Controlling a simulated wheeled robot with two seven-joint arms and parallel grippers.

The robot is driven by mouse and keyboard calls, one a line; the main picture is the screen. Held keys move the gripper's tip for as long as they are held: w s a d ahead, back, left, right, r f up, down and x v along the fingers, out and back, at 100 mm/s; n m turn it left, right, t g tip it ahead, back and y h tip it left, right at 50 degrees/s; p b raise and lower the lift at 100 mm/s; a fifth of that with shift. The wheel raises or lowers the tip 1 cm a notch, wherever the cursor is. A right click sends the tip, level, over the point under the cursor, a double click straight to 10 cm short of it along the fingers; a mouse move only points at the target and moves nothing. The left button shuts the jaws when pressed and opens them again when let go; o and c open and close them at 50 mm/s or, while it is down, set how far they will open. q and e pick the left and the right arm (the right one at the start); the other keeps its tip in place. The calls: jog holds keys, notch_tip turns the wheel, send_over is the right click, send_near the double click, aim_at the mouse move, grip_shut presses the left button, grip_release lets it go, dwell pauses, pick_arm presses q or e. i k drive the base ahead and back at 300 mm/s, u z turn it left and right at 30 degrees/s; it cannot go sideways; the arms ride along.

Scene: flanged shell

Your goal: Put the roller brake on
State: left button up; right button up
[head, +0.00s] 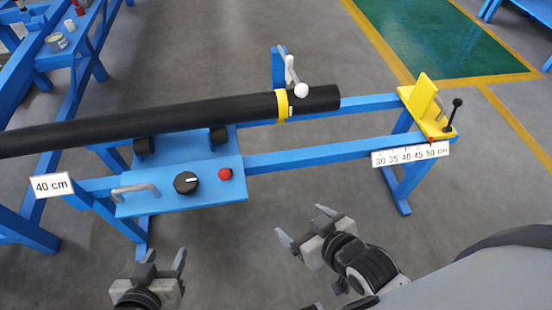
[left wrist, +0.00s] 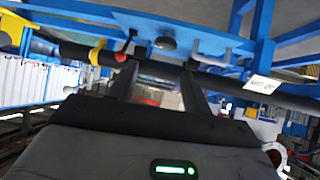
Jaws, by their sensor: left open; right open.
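A long black pipe (head: 150,118) lies across the blue stand, on black rollers (head: 218,136). A yellow band (head: 283,105) is around it near its right end. A lever with a pale ball knob (head: 300,90) stands upright beside the band at the stand's far side; I cannot tell for certain that it is the roller brake. My left gripper (head: 165,262) is open and empty in front of the panel. My right gripper (head: 303,224) is open and empty, in front of the stand's rails.
A yellow stop (head: 421,97) with a black-knobbed lever (head: 455,106) sits at the stand's right end, above a scale (head: 410,153). A "40 cm" sign (head: 52,186) is at left. A blue bench (head: 60,65) stands back left. Floor between grippers and stand is clear.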

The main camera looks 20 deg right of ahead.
aim_at(224, 174)
jog(key=z, duration=0.05)
jog(key=k, duration=1.05)
jog(key=u, duration=0.35)
